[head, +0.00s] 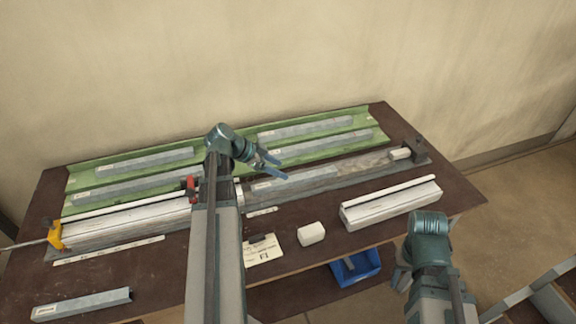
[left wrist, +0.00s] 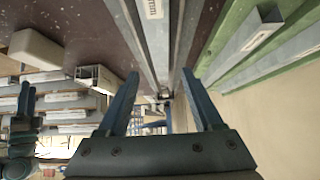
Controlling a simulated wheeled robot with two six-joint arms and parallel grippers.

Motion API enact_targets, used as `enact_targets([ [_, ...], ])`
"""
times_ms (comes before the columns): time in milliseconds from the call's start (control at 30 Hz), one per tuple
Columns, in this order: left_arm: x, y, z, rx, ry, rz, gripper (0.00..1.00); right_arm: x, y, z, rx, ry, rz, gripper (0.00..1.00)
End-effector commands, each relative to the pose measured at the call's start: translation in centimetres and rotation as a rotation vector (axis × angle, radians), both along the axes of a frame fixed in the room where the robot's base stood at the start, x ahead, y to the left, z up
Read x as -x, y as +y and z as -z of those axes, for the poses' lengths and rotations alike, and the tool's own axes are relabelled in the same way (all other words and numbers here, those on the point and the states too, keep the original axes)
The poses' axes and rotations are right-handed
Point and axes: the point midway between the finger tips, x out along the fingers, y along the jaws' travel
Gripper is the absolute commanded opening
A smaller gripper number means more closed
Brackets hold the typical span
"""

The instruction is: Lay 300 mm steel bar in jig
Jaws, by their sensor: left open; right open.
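Several grey steel bars lie in a green tray at the back of the bench: upper left (head: 145,160), upper right (head: 305,130), lower left (head: 115,190) and lower right (head: 335,147). Their labels are too small to read, so I cannot tell which is 300 mm. The long jig (head: 375,165) runs in front of the tray. A grey bar (head: 310,181) lies along its middle. My left gripper (head: 277,168) is open and empty above this bar; its spread fingers (left wrist: 160,75) also show in the left wrist view. My right gripper (head: 398,278) is open near the bench's front right.
A yellow clamp (head: 55,236) and a red clamp part (head: 191,184) stand on the jig, with a dark end stop (head: 417,149) at right. A pale profile (head: 395,204), white block (head: 311,233), loose bar (head: 82,304) and card (head: 262,251) lie in front. A blue bin (head: 357,268) sits lower.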

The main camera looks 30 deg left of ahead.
Motion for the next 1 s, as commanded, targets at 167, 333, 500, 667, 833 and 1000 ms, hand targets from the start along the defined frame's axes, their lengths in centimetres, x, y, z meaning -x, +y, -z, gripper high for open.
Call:
enact_targets([
  [167, 1.6, 1.4, -2.6, 0.001, 0.0, -0.002, 0.67, 0.0, 0.0, -2.6, 0.0, 0.0, 0.0, 0.5],
  [333, 2.4, 2.1, -3.4, 0.001, -0.001, -0.003, 0.67, 0.0, 0.0, -3.4, 0.0, 0.0, 0.0, 0.5],
  [500, 2.7, 2.3, -3.6, 0.001, 0.0, -0.001, 0.67, 0.0, 0.0, -3.6, 0.0, 0.0, 0.0, 0.5],
  [667, 2.7, 2.3, -3.6, 0.001, -0.001, 0.0, 0.67, 0.0, 0.0, -3.6, 0.0, 0.0, 0.0, 0.5],
  [833, 2.6, 1.9, -3.5, 0.003, 0.009, 0.002, 0.67, 0.0, 0.0, -3.6, 0.0, 0.0, 0.0, 0.5],
  [1000, 2.1, -3.8, -2.2, 0.012, 0.142, 0.02, 0.67, 0.0, 0.0, -3.6, 0.0, 0.0, 0.0, 0.5],
])
